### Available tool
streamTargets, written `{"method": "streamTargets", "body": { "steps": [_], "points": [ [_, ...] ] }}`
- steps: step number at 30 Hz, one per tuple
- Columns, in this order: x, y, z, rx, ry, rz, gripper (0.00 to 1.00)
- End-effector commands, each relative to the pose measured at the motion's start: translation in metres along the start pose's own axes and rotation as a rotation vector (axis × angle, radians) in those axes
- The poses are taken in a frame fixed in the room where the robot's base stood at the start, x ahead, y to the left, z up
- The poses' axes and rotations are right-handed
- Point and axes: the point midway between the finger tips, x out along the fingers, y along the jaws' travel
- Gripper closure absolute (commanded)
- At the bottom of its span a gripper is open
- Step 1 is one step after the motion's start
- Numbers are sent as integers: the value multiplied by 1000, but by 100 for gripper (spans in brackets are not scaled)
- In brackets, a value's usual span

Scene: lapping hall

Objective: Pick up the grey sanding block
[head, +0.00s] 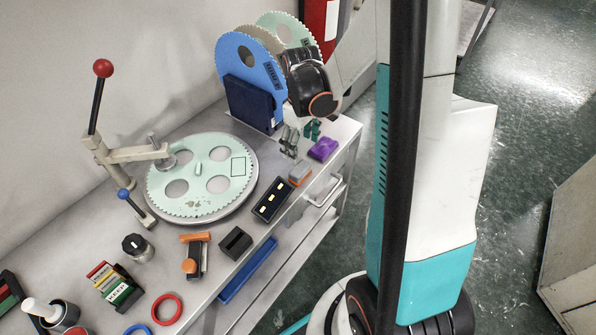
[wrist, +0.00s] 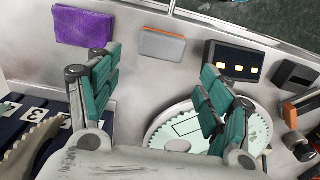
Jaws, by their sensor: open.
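The grey sanding block (head: 300,174), with an orange layer along one edge, lies on the bench near its front edge. In the wrist view the sanding block (wrist: 162,44) shows whole, beyond the fingertips and between their lines. My gripper (head: 302,136) hangs over the bench's far right end, above and behind the block in the head view. In the wrist view my gripper (wrist: 158,85) has its two teal-padded fingers wide apart, with nothing between them. The block is apart from both fingers.
A purple cloth (head: 323,149) lies beside the block on one side, a dark tray with light pieces (head: 272,200) on the other. A large pale-green toothed disc (head: 201,176) sits behind. A rack (head: 252,103) of upright discs stands close to my gripper.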

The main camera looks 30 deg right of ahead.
Motion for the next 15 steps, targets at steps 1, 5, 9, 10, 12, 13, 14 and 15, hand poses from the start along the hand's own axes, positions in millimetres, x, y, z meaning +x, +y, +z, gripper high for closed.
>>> {"method": "streamTargets", "body": {
  "steps": [1, 5, 9, 10, 12, 13, 14, 15],
  "points": [
    [14, 0, -1, 0, 0, 0, 28],
    [38, 0, 0, 0, 1, 1, 28],
    [53, 0, -1, 0, 1, 1, 28],
    [55, 0, -1, 0, 1, 1, 28],
    [58, 0, -1, 0, 1, 1, 28],
    [59, 0, -1, 0, 1, 1, 28],
    [60, 0, -1, 0, 1, 1, 28],
    [62, -1, -1, 0, 1, 1, 28]
  ]
}}
